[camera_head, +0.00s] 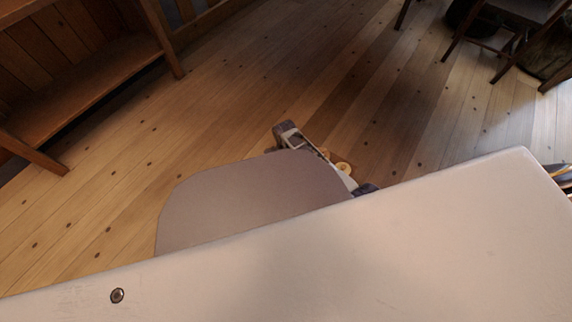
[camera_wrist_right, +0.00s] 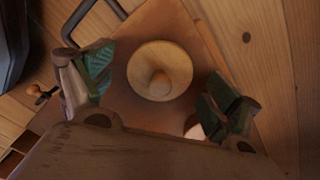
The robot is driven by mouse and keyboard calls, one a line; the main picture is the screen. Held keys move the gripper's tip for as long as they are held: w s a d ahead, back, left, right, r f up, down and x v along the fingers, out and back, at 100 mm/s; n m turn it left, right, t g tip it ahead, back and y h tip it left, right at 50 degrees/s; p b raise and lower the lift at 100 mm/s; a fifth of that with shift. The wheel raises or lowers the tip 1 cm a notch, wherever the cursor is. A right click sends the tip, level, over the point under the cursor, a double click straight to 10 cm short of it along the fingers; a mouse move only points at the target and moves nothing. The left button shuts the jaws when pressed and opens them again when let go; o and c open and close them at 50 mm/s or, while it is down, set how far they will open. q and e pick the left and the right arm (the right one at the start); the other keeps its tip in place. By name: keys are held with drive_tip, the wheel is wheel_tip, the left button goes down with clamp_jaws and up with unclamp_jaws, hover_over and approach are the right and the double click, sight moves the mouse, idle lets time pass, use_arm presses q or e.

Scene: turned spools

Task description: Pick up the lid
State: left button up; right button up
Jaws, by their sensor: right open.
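The lid (camera_wrist_right: 145,81) shows in the right wrist view as a pale, round wooden disc with a small rounded knob (camera_wrist_right: 161,83) at its middle. It lies on a brown board-like surface (camera_wrist_right: 166,22). My right gripper (camera_wrist_right: 158,88) is open, with one green-padded finger to the left of the lid and the other to its right. The lid is between the fingers in the picture; the fingers look apart from it. I cannot pick out the lid with certainty in the head view. My left gripper is not in view.
A small pale round thing (camera_wrist_right: 195,131) shows by the right finger, partly hidden. A dark curved handle (camera_wrist_right: 72,28) is at the upper left. In the head view, a wooden shelf (camera_head: 75,85) stands at the left, chairs at the upper right, with bare plank floor (camera_head: 250,90) between.

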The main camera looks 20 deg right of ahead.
idle(0.3)
drive_tip(key=c, duration=0.9)
drive_tip(key=shift+r, duration=0.1)
